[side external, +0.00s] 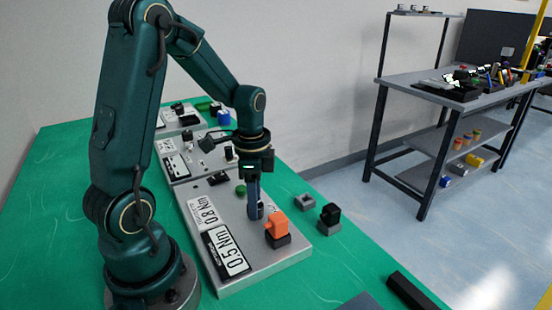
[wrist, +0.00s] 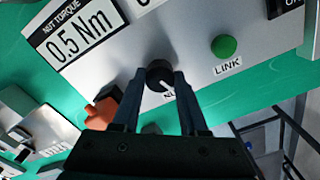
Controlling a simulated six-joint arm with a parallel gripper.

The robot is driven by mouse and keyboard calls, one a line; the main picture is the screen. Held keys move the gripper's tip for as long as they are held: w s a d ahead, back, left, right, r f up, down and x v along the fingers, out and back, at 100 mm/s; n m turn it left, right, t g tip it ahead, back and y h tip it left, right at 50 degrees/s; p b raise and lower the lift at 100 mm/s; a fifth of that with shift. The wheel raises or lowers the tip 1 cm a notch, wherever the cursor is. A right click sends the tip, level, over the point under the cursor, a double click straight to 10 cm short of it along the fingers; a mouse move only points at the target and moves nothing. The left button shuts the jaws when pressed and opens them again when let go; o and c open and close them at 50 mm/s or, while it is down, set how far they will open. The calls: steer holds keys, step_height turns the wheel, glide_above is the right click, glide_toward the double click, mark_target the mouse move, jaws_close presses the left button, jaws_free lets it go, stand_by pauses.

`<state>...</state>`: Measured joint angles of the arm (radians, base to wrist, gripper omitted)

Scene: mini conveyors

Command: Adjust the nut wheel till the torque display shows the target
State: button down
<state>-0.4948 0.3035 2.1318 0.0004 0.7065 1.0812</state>
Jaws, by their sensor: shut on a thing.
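The grey panel (side external: 262,262) lies on the green table. Its torque display (side external: 229,251) reads 0.5 Nm; in the wrist view the same display (wrist: 82,35) is headed NUT TORQUE. A second display (side external: 208,213) reads 0.8 Nm; its heading is too small to read. The nut wheel (wrist: 159,69) is a dark round knob with a pale pointer mark; its label is partly hidden by a finger. My gripper (side external: 257,210) points down at the panel, its fingers (wrist: 161,80) shut on the nut wheel from both sides.
An orange block on a dark base (side external: 277,228) sits close to my gripper on the panel. A green LINK button (wrist: 224,46) is beside the wheel. A dark block (side external: 329,216) and a grey holder (side external: 305,202) are on the table to the right. More panels stand behind.

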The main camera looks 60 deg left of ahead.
stand_by(0.4)
steer(key=shift+c, duration=2.2)
jaws_free()
steer(key=shift+r, duration=2.55)
